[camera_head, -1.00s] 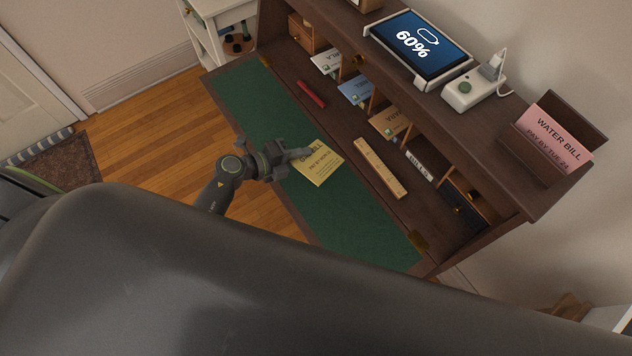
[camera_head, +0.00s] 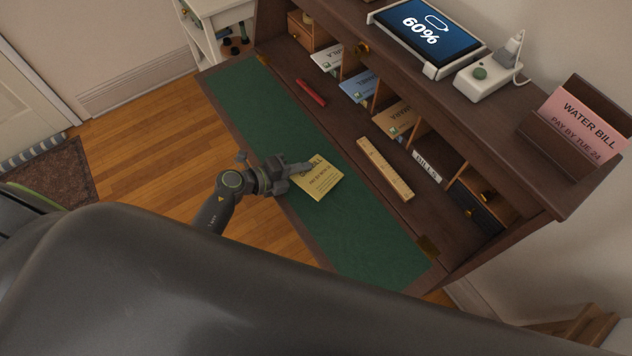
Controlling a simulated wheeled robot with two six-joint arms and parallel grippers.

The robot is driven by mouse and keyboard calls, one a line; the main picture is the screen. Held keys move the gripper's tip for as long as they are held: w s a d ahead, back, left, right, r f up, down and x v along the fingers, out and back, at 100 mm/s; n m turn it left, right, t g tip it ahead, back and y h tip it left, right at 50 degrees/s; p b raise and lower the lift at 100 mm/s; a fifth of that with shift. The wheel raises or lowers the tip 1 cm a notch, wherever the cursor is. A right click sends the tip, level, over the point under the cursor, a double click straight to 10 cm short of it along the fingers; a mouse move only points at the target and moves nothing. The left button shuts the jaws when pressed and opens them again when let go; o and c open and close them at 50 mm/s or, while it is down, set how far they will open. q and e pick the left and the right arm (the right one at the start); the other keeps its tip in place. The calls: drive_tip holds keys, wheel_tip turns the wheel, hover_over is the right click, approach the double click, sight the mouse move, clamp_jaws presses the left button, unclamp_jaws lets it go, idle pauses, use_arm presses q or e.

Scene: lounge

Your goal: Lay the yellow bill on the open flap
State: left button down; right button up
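The yellow bill (camera_head: 319,183) is over the green-topped open flap (camera_head: 365,237) of the dark wooden desk, near the flap's middle. My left gripper (camera_head: 300,169) reaches in from the flap's front edge, with its fingers at the bill's upper left part, covering some of its print. It appears shut on the bill. I cannot tell whether the bill's underside touches the flap. My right gripper is not in view.
A red pen (camera_head: 311,92) and a wooden ruler (camera_head: 384,168) lie behind the flap. Pigeonholes hold a white card (camera_head: 328,58), a blue card (camera_head: 358,87) and a tan card (camera_head: 398,121). A pink water bill (camera_head: 580,125) stands in a holder. Green flap surface is clear either side.

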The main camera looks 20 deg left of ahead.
use_arm(q)
drive_tip(key=c, duration=1.8)
unclamp_jaws()
drive_tip(key=p+v, duration=0.2)
drive_tip(key=v, duration=0.4)
drive_tip(key=shift+s+a+r+p, duration=0.15)
drive_tip(key=shift+s+a+p, duration=0.1)
drive_tip(key=shift+p, duration=0.15)
drive_tip(key=shift+s+a+r, duration=0.2)
drive_tip(key=shift+s+a, duration=0.2)
drive_tip(key=shift+s, duration=0.05)
drive_tip(key=r+p, duration=0.2)
drive_tip(key=s+a+r+p, duration=0.1)
drive_tip(key=r+p, duration=0.1)
drive_tip(key=s+a+r+p, duration=0.1)
drive_tip(key=r+p, duration=0.2)
